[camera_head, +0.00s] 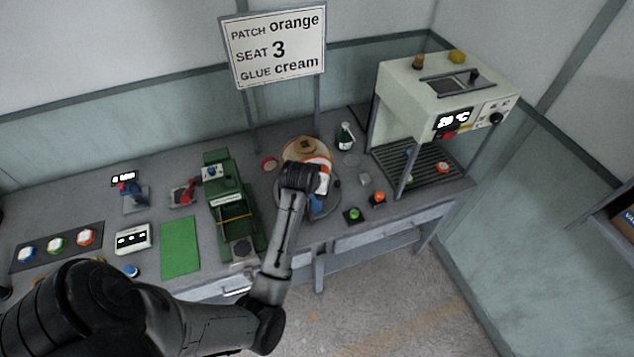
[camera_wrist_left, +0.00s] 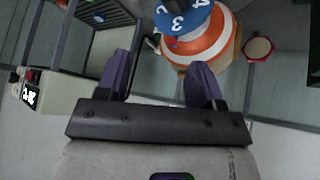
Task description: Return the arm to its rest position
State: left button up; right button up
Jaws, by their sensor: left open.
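My left arm reaches across the bench in the head view. In the left wrist view the ball (camera_wrist_left: 214,42) shows orange and white bands and a blue part (camera_wrist_left: 183,16) with white numbers. The open fingers (camera_wrist_left: 160,80) stand apart with nothing between them, and the ball lies beyond their tips. The sign (camera_head: 278,45) reads patch orange, seat 3, glue cream. My right gripper is in neither view.
A cream machine (camera_head: 425,95) with a grated tray stands at the right. A small dark bottle (camera_head: 345,136), a green button (camera_head: 353,214) and an orange button (camera_head: 378,198) are near the ball. A green press (camera_head: 222,190) and green mat (camera_head: 180,247) lie left.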

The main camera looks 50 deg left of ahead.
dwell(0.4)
pick_arm(q)
jog(key=s+d+r+m+t+h+p, duration=0.1)
jog(key=s+d+r+m+t+p, duration=0.25)
jog(key=d+r, duration=0.8)
jog(key=s+d+f+m+g+h+p, duration=0.15)
jog(key=s+d+m+p, duration=0.3)
jog(key=s+d, duration=0.55)
jog(key=s+f+m+g+p, duration=0.1)
jog(key=s+f+g+p, duration=0.2)
jog(key=s, duration=1)
jog(key=shift+d+f+g+h, duration=0.45)
jog(key=shift+f+g, duration=0.2)
jog(key=shift+g, duration=0.15)
